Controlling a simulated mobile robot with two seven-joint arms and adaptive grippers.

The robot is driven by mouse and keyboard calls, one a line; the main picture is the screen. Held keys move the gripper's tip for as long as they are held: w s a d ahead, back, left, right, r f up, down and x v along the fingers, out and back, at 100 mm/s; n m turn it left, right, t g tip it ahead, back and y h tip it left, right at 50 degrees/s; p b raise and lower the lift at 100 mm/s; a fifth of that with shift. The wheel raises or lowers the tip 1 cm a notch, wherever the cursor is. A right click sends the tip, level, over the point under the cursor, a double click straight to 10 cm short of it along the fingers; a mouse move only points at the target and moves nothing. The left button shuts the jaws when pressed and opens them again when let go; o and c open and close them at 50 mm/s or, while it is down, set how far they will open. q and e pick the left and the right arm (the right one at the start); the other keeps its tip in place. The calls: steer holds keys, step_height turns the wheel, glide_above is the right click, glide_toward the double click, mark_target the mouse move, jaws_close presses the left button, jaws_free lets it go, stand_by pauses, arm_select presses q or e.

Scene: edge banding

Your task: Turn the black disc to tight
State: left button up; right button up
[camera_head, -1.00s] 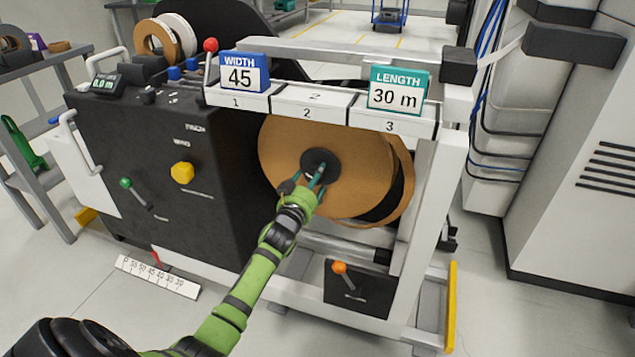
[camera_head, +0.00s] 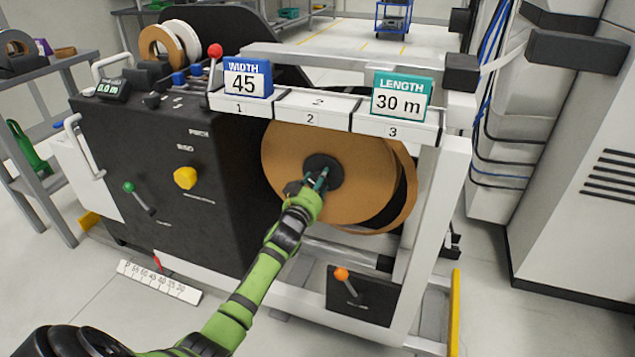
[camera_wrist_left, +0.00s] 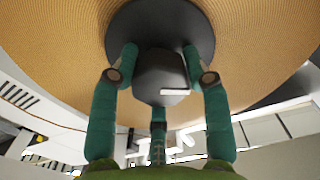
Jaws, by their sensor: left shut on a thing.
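The black disc (camera_head: 334,163) sits at the centre of the large tan reel (camera_head: 290,150) on the machine. In the left wrist view the disc (camera_wrist_left: 203,22) lies flat against the reel, with a dark faceted knob (camera_wrist_left: 160,72) standing out from its middle. My left gripper (camera_head: 320,180) reaches the disc from below. Its green fingers (camera_wrist_left: 160,62) are on both sides of the knob and shut on it, with a third finger below. A short white mark shows on the knob's end. My right gripper is not in view.
A white beam (camera_head: 315,107) with a blue WIDTH 45 sign (camera_head: 246,78) and a green LENGTH 30 m sign (camera_head: 401,97) runs above the reel. A white upright post (camera_head: 437,230) stands right of it. The black machine body (camera_head: 225,235) with a yellow knob (camera_head: 185,178) is left.

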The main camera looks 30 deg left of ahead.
arm_select(q)
steer(key=shift+f, duration=0.2)
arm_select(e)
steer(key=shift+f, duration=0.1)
arm_select(q)
steer(key=shift+s+m+p, duration=0.1)
steer(key=shift+m+p, duration=0.3)
steer(key=shift+m, duration=0.7)
steer(key=m, duration=0.2)
steer(key=shift+m, duration=0.3)
steer(key=m, duration=0.3)
steer(key=shift+a+f+m+p, duration=0.1)
steer(key=shift+m+p, duration=0.2)
steer(key=shift+p, duration=0.1)
steer(key=shift+a+m, duration=0.1)
steer(key=shift+m, duration=1.4)
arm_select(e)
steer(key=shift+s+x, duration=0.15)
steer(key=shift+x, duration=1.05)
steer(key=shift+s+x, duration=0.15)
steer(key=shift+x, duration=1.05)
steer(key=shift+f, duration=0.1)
arm_select(q)
steer(key=o, duration=1.2)
steer(key=shift+a, duration=0.1)
steer(key=shift+c, duration=0.2)
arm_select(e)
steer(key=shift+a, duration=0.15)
